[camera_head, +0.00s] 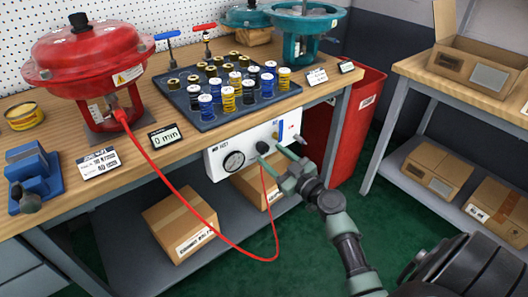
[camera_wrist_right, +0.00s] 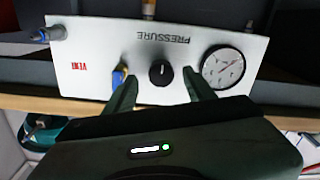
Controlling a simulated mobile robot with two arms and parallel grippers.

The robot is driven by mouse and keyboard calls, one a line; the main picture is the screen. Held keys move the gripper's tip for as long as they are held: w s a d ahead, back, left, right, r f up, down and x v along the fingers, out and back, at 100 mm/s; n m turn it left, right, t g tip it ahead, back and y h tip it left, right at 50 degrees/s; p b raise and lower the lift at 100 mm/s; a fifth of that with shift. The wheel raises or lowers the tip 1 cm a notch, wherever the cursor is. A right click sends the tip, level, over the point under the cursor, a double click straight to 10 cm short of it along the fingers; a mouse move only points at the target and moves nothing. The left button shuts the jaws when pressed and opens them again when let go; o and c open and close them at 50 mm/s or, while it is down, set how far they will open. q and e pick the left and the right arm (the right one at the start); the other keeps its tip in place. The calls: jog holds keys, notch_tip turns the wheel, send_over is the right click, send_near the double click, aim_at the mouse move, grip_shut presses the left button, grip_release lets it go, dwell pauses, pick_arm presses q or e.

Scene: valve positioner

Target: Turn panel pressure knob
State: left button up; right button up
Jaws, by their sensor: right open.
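The white panel (camera_head: 215,171) hangs under the front edge of the workbench. In the right wrist view the panel (camera_wrist_right: 95,80) appears upside down, with a black round PRESSURE knob (camera_wrist_right: 161,72), a gauge (camera_wrist_right: 223,67) and a red VENT label. The knob also shows in the head view (camera_head: 262,147). My right gripper (camera_head: 281,166) is open in front of the panel. In the wrist view its fingers (camera_wrist_right: 159,79) appear on either side of the knob, with gaps visible; contact is not seen. A blue part (camera_wrist_right: 118,75) shows beside one finger. My left gripper is not in view.
A red hose (camera_head: 190,197) runs from the red actuator (camera_head: 86,62) to the panel and loops below it. Cardboard boxes (camera_head: 180,222) sit on the lower shelf. A red bin (camera_head: 358,130) stands right of the panel. Green floor is clear in front.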

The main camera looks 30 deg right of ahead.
aim_at(265, 151)
jog(key=shift+w+a, duration=0.15)
jog(key=shift+w, duration=1.55)
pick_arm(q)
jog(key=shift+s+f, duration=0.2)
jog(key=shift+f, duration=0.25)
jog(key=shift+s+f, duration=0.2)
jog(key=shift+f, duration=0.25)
pick_arm(e)
grip_shut()
jog(key=shift+f, duration=0.1)
